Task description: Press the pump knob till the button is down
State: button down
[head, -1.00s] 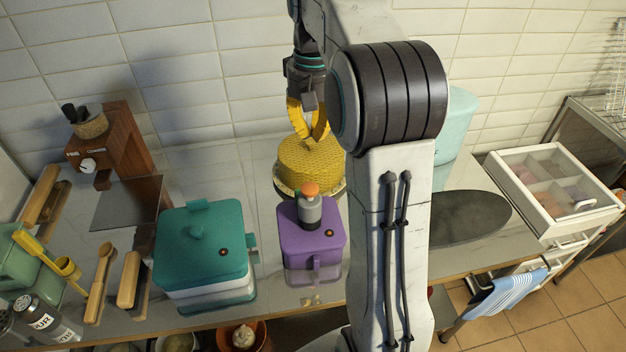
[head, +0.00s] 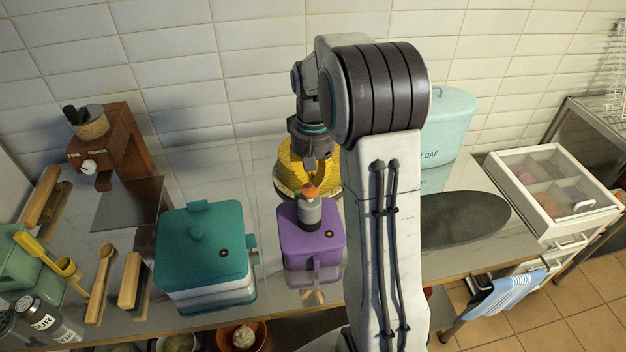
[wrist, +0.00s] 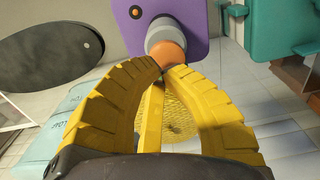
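The purple box (head: 298,243) stands on the counter. On its lid is a grey pump collar (head: 310,212) topped by an orange knob (head: 309,190), which stands up above the collar. A small orange dot in a dark ring (head: 330,233) is on the lid. My gripper (head: 312,176) is just above and behind the knob. In the wrist view my yellow fingers arch together, tips meeting (wrist: 165,70) right by the orange knob (wrist: 170,54), with nothing held between them. I cannot tell whether they touch the knob.
A yellow woven basket (head: 290,168) stands close behind the purple box. A teal lidded box (head: 195,255) is to its left. A dark oval board (head: 465,219) and a pale teal bin (head: 449,125) are to the right, beyond my arm.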

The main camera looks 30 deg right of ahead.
aim_at(313, 188)
jog(key=shift+f, duration=0.9)
jog(key=shift+f, duration=0.1)
notch_tip(313, 188, down, 3)
jog(key=shift+r+b, duration=0.15)
jog(key=shift+b, duration=1)
jog(key=shift+r, duration=0.1)
jog(key=shift+r+p, duration=0.45)
jog(key=shift+p, duration=0.05)
notch_tip(313, 188, up, 13)
jog(key=p, duration=0.1)
jog(key=shift+r, duration=0.1)
jog(key=shift+w, duration=0.15)
